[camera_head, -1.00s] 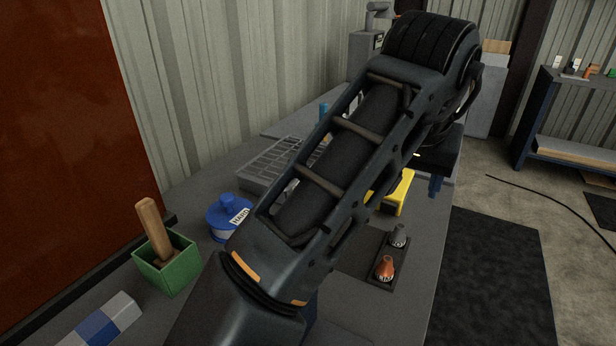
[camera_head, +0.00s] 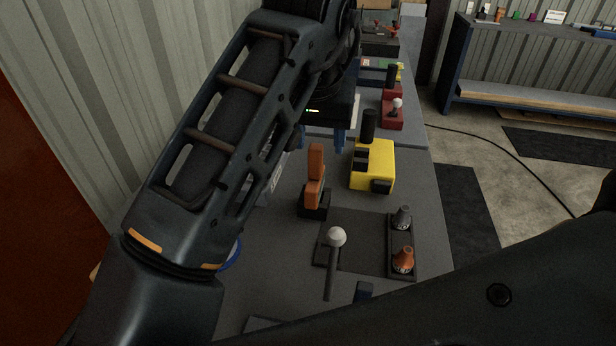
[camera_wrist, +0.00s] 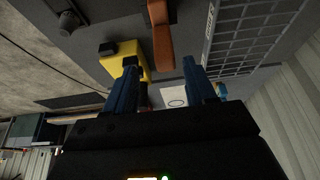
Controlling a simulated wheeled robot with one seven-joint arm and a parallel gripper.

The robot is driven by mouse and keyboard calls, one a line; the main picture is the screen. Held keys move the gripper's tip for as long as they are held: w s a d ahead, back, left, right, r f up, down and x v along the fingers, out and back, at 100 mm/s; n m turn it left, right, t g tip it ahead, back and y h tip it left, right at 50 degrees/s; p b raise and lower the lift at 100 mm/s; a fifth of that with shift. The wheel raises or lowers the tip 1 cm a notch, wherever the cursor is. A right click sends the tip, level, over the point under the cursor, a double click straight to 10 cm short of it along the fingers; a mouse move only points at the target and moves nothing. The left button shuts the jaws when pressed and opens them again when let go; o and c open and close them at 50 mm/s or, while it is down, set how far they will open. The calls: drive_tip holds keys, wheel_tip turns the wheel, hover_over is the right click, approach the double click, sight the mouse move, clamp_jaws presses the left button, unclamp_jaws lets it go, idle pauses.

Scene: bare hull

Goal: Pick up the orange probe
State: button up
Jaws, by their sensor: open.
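An orange upright piece (camera_head: 315,175) stands in a small black base on the grey bench. It shows in the wrist view (camera_wrist: 161,36) beyond the gap between the fingers. A smaller orange cone (camera_head: 403,258) stands beside a grey cone on a dark plate to the right. I cannot tell for certain which orange thing is the probe. My gripper (camera_head: 320,142) has blue fingers pointing down, just behind the upright piece in the head view. In the wrist view my gripper (camera_wrist: 160,66) is open and empty, apart from the orange piece.
A yellow box (camera_head: 372,165) stands right of the orange piece. A white-knobbed lever (camera_head: 335,238) is in front, beside a dark mat. A grey cone (camera_head: 402,217) stands near the bench's right edge. A red lever box (camera_head: 393,115) is further back.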

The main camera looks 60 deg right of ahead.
sight(316, 161)
drive_tip(key=x, duration=0.4)
drive_tip(key=a+x, duration=0.1)
drive_tip(key=x, duration=0.1)
drive_tip(key=shift+w+d+f, duration=0.1)
drive_tip(key=shift+w+f, duration=0.15)
drive_tip(key=shift+f, duration=0.1)
drive_tip(key=shift+c, duration=0.3)
clamp_jaws()
